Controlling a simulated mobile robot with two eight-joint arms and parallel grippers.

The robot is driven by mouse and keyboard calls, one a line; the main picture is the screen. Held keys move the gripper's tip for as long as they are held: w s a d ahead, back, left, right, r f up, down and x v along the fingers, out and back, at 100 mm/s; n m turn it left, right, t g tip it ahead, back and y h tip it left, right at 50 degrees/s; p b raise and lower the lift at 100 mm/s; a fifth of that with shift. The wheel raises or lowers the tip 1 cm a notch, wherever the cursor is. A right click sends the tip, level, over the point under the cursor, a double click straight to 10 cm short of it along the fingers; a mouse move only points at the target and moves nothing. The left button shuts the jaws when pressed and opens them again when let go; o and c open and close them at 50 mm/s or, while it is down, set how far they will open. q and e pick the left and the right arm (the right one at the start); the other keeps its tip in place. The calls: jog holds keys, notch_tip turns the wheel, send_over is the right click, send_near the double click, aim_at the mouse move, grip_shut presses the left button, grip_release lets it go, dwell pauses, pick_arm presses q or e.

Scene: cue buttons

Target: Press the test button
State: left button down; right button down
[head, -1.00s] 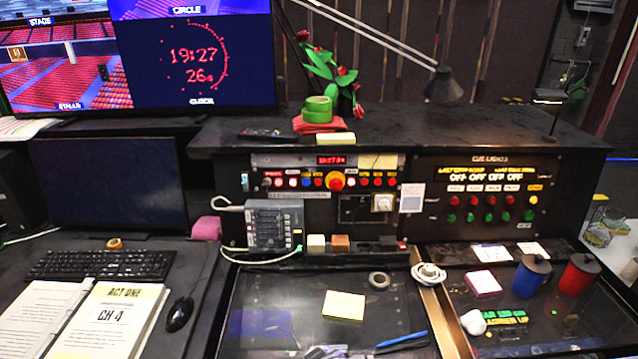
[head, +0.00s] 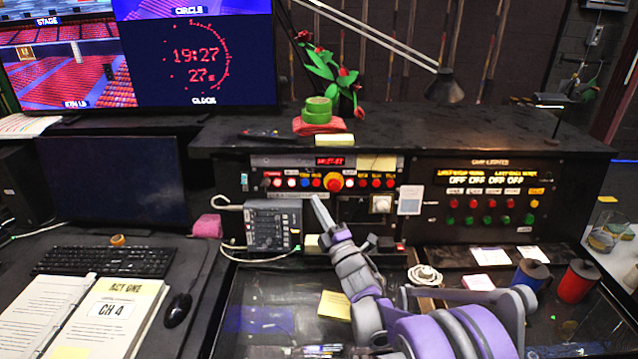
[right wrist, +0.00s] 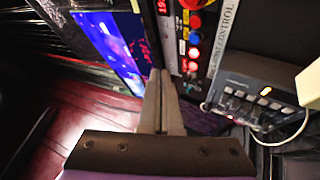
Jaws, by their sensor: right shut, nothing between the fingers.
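A left control panel (head: 262,163) has a row of coloured buttons and a large red-and-yellow knob (head: 333,182). A cue lights panel (head: 480,162) to its right has rows of red and green buttons and a yellow button (head: 534,204) at its right end. I cannot read which button is marked test. My right gripper (head: 315,200) is shut and empty, raised in front of the left panel just below its button row. In the right wrist view its closed fingers (right wrist: 162,85) point toward the panel, with red and blue buttons beside them. My left gripper is not in view.
A grey intercom box (head: 273,226) stands left of my right gripper. Small blocks and a coiled white cable (head: 425,275) lie along the ledge. A blue mug (head: 530,275) and a red mug (head: 578,281) stand at the right.

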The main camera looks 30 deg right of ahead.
aim_at(316, 183)
jog(key=shift+d+n+t+y, duration=0.2)
jog(key=shift+n+t+y, duration=0.1)
jog(key=shift+n+y, duration=0.4)
jog(key=shift+w+d+f, duration=0.2)
jog(key=shift+w+d, duration=0.55)
jog(key=shift+w, duration=0.5)
jog(key=shift+w+d+f, duration=0.2)
jog(key=shift+w+d, duration=0.55)
jog(key=shift+w, duration=0.45)
jog(key=shift+w+d+f, duration=0.2)
jog(key=shift+w+d, duration=0.55)
jog(key=shift+w, duration=0.5)
jog(key=shift+w+d+f, duration=0.1)
jog(key=shift+w+d, duration=0.1)
jog(key=shift+w, duration=0.15)
jog(key=shift+w+d, duration=0.2)
jog(key=shift+w, duration=0.15)
jog(key=shift+s, duration=0.1)
jog(key=shift+s+a, duration=0.4)
jog(key=shift+s, duration=0.25)
